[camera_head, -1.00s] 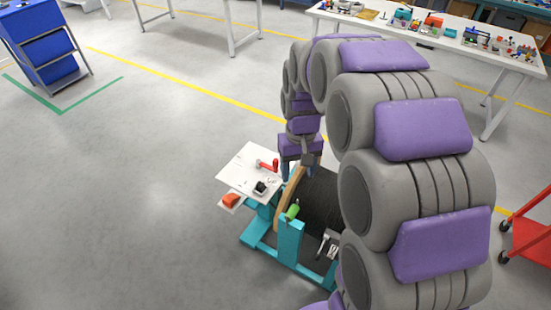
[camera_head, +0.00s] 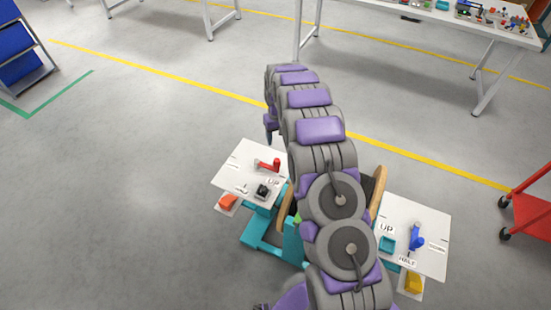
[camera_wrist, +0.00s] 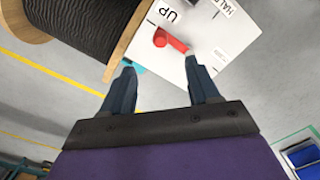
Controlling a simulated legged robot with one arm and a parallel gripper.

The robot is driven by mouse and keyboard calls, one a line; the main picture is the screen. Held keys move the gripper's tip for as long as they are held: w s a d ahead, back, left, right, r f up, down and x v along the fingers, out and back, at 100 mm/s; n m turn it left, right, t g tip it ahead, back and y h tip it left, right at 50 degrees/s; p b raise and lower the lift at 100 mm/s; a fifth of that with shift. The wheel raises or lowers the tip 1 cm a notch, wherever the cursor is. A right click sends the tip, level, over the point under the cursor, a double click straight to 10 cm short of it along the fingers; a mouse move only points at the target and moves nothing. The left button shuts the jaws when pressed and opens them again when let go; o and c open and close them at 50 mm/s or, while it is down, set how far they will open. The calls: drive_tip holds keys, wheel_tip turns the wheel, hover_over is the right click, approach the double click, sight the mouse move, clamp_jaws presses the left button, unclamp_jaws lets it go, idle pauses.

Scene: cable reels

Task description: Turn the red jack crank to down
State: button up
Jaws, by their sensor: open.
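The red jack crank (camera_head: 268,165) sits on the left white panel (camera_head: 225,178), which has UP, HALF and another, unreadable label. In the wrist view the red crank (camera_wrist: 173,41) lies just beyond my fingertips, near the right finger, with the UP label above it. I cannot tell which label the crank points to. My gripper (camera_wrist: 159,66) is open and empty, its fingers spread toward the panel edge. In the head view my gripper (camera_head: 269,130) shows only in part, above and behind the panel; my arm hides much of it.
A cable reel (camera_wrist: 85,25) is beside the panel. A right white panel (camera_head: 430,215) carries a blue crank (camera_head: 416,238). A black block (camera_head: 262,191) and an orange piece (camera_head: 229,202) are near the red crank. A red cart (camera_head: 530,215) stands right.

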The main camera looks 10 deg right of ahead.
sight(277, 160)
drive_tip(key=f+b, duration=0.1)
drive_tip(key=f, duration=0.5)
drive_tip(key=w+f+b, duration=0.1)
drive_tip(key=f, duration=0.5)
drive_tip(key=f+b, duration=0.2)
drive_tip(key=f, duration=0.4)
drive_tip(key=shift+w+f, duration=0.25)
drive_tip(key=shift+f, duration=0.15)
clamp_jaws()
